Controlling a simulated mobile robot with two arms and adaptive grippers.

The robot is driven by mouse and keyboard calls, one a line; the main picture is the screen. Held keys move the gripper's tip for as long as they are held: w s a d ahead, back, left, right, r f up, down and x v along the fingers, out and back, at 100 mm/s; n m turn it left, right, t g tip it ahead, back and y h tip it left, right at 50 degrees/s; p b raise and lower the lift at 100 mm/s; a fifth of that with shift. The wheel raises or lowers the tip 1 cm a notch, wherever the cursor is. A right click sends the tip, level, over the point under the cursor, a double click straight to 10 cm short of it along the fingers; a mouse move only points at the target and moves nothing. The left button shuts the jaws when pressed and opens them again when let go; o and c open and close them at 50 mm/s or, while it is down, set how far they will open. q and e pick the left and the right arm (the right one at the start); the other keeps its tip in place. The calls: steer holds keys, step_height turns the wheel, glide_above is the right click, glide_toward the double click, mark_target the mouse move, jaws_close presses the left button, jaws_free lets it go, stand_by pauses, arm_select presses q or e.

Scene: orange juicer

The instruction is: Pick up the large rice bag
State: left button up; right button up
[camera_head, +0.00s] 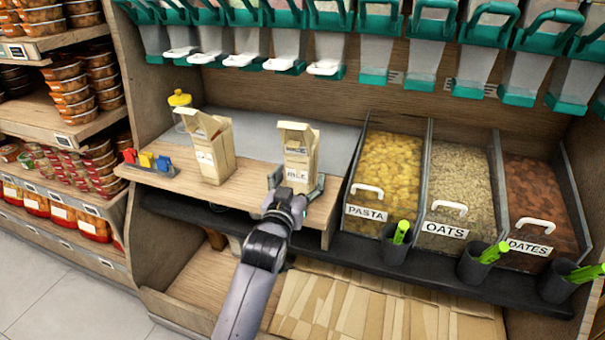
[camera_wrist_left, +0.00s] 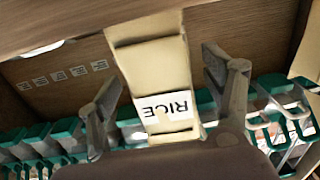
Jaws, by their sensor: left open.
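A cream paper bag labelled RICE (camera_head: 298,158) stands upright on the wooden shelf, its top folded over. My left gripper (camera_head: 297,184) is at its lower front, open, with a finger on each side. In the left wrist view, which looks upside down, the RICE bag (camera_wrist_left: 156,62) lies between the two spread fingers (camera_wrist_left: 160,75), with gaps visible on both sides. A second cream bag (camera_head: 212,152) stands to the left with an open top flap; its label is too small to read. My right gripper is not in view.
Bins of pasta (camera_head: 388,160), oats (camera_head: 460,180) and dates (camera_head: 540,205) stand to the right. Teal-handled dispensers (camera_head: 425,45) hang above. Small coloured blocks (camera_head: 147,162) and a yellow-topped jar (camera_head: 180,100) are at the left. Bare shelf lies between the bags.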

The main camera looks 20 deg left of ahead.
arm_select(q)
steer(key=w, duration=0.3)
steer(key=shift+w+f, duration=0.1)
steer(key=shift+w, duration=0.1)
steer(key=shift+c, duration=0.3)
steer(key=c, duration=1.6)
